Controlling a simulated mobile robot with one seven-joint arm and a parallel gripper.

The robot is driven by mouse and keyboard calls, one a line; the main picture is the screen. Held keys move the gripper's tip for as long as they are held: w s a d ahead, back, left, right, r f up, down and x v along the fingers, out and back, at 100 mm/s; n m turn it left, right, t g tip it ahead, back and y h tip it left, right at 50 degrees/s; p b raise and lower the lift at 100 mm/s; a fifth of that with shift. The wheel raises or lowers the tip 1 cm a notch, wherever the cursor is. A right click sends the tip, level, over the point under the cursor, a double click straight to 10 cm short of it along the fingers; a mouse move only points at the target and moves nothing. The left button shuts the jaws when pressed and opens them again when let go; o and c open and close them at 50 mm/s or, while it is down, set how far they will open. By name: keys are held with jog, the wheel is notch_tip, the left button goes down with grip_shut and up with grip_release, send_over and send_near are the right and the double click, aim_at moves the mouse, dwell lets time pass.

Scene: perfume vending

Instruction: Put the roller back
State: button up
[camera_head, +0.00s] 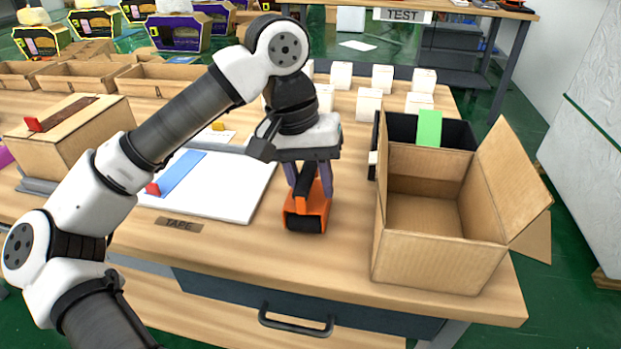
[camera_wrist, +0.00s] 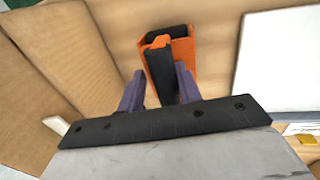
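The orange and black roller (camera_head: 308,208) stands on the wooden table, between the white board and the open cardboard box. My gripper (camera_head: 309,186) is above it, pointing down, with its purple fingers on either side of the roller's black handle. In the wrist view the roller (camera_wrist: 172,55) shows between and beyond the fingertips (camera_wrist: 160,85). The handle is closer to the right finger, and a gap shows at the left finger, so the gripper looks open. A brown label reading TAPE (camera_head: 180,225) lies near the table's front edge, left of the roller.
The open cardboard box (camera_head: 430,255) stands right of the roller, with a black bin (camera_head: 456,134) and a green card (camera_head: 429,128) behind it. The white board (camera_head: 235,195) lies to the left. Several small white boxes (camera_head: 369,104) stand behind. A closed carton (camera_head: 65,135) is far left.

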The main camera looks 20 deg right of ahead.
jog(key=shift+w+a+f, duration=0.1)
jog(key=shift+a+f, duration=0.05)
jog(key=shift+f, duration=0.1)
jog(key=shift+r+p, duration=0.25)
jog(key=shift+p, duration=0.15)
notch_tip(320, 180, up, 12)
jog(key=w+a+p, duration=0.1)
jog(key=p, duration=0.1)
jog(key=shift+w+a+r, duration=0.25)
jog(key=shift+a, duration=0.15)
